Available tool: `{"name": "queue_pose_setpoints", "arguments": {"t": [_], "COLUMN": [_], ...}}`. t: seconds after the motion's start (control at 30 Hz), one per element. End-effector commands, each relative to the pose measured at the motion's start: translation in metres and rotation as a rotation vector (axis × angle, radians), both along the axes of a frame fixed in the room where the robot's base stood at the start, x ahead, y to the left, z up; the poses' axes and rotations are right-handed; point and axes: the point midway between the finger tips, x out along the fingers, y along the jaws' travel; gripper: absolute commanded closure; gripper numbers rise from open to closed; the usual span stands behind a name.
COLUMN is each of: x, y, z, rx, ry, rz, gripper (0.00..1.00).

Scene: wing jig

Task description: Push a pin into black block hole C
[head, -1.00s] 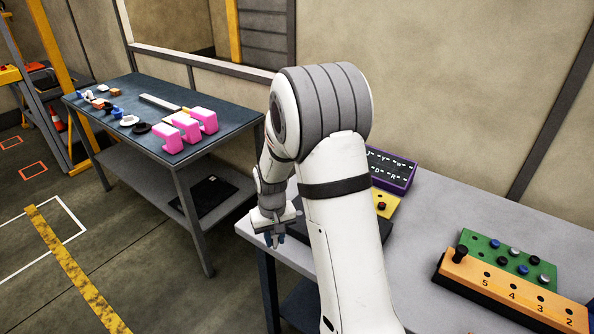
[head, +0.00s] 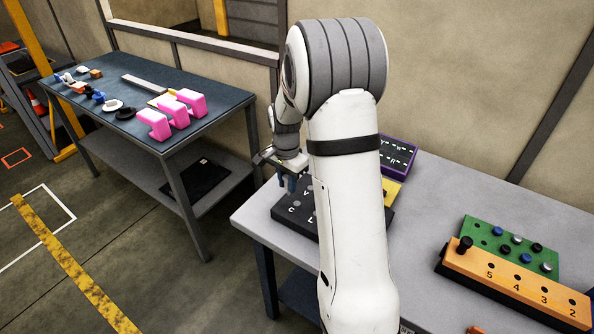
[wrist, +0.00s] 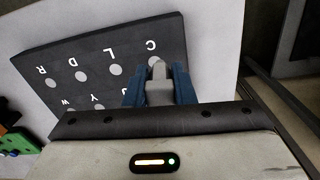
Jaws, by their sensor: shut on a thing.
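The black block (head: 298,217) lies on the grey table near its left end, partly hidden by my arm in the head view. In the wrist view the black block (wrist: 100,45) shows rows of light round holes beside white letters, C, L, D and R along one row. My gripper (wrist: 160,88) is shut on a grey pin (wrist: 158,86), held between its blue fingers. The pin's end is over or at hole C (wrist: 153,61), which it partly covers; I cannot tell whether it has entered. In the head view my gripper (head: 287,182) is over the block's left part.
A purple lettered block (head: 398,155) and a yellow block (head: 392,190) sit behind my arm. A green block (head: 510,247) with several pins and an orange numbered block (head: 515,280) stand at right. A blue table (head: 215,105) with pink brackets is at left.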

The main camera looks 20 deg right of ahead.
Motion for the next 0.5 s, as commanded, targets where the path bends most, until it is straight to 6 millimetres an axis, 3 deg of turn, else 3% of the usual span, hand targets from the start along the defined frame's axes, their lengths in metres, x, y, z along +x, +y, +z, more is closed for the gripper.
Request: {"name": "queue_pose_setpoints", "arguments": {"t": [0.2,0.5], "x": [0.002,0.002], "y": [-0.024,-0.028], "z": [0.017,0.010], "rx": [-0.002,-0.003], "ry": [0.003,0.003], "rz": [-0.286,-0.343], "gripper": [1.00,1.00]}}
